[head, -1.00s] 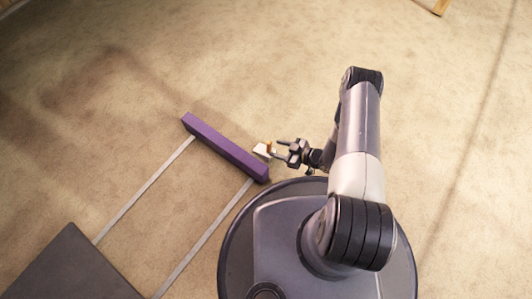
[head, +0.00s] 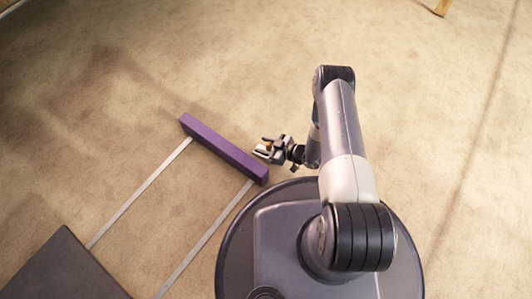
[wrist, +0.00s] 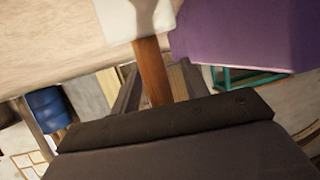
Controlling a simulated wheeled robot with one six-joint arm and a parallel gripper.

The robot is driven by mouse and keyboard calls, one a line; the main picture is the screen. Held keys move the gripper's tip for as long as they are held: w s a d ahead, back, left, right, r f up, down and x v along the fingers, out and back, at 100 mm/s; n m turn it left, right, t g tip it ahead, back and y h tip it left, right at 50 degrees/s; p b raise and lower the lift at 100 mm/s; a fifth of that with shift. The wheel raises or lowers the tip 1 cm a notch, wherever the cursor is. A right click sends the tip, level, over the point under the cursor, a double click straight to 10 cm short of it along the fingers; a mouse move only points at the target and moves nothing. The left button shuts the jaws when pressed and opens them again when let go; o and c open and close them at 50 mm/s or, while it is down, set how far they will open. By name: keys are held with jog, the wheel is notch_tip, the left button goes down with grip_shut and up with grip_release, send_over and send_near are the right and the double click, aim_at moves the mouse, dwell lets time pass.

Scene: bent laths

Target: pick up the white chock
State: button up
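The white chock (head: 260,150) lies on the carpet, just right of the near end of the purple beam (head: 222,148). A brown upright stem or handle shows on it. In the wrist view the white chock (wrist: 135,18) is at the top edge, partly cut off, and its brown stem (wrist: 152,70) runs down between my fingers. My gripper (head: 267,147) is at the chock with its fingers apart, one on either side of the stem. I see no clear grip on it. The purple beam (wrist: 245,35) is close on the right in the wrist view.
Two thin pale rails (head: 140,192) join the purple beam to a dark grey panel (head: 65,270) at lower left. A wooden leg (head: 441,7) shows at top right. A blue barrel (wrist: 48,108) shows in the wrist view. The carpet above and right is clear.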

grip_shut()
dwell(0.5)
